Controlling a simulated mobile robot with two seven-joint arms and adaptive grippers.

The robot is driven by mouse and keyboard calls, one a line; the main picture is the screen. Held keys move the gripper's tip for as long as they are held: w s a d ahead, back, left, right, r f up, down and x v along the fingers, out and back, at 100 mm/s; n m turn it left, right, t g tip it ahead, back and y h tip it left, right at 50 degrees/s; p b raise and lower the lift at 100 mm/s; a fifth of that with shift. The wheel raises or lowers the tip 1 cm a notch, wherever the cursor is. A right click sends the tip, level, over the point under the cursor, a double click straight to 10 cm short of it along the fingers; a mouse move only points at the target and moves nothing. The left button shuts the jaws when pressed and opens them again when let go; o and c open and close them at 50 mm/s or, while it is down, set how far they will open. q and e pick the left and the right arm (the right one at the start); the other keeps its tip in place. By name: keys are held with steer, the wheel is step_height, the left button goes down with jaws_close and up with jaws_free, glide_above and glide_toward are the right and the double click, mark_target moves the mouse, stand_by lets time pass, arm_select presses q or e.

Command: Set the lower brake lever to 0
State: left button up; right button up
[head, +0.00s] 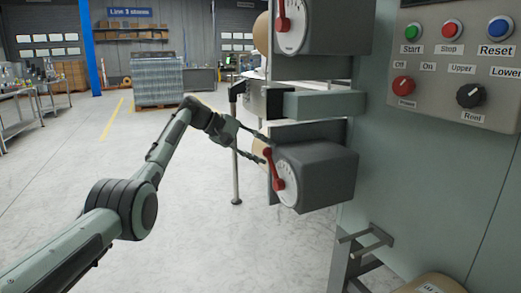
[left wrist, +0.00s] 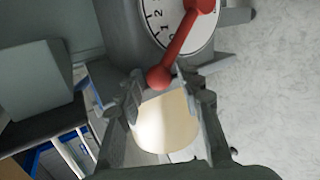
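The lower brake lever (head: 272,168) is a red bar with a round knob on a white numbered dial (head: 289,186), on the side of the lower grey box. In the head view it points up and slightly left from its pivot. It also shows in the left wrist view (left wrist: 181,45), its knob between my fingertips. The dial there (left wrist: 160,22) shows the digits 1 and 2; I cannot read which number the lever points to. My left gripper (head: 262,146) is at the knob, its fingers apart on either side (left wrist: 160,85); contact is unclear. My right gripper is out of view.
An upper grey box with another red lever (head: 281,12) is above. A control panel (head: 455,60) with buttons and knobs is at right. The floor left of the machine is open.

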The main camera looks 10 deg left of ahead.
arm_select(q)
steer(key=shift+o, duration=0.8)
steer(key=shift+a+r, duration=0.1)
steer(key=v, duration=1.2)
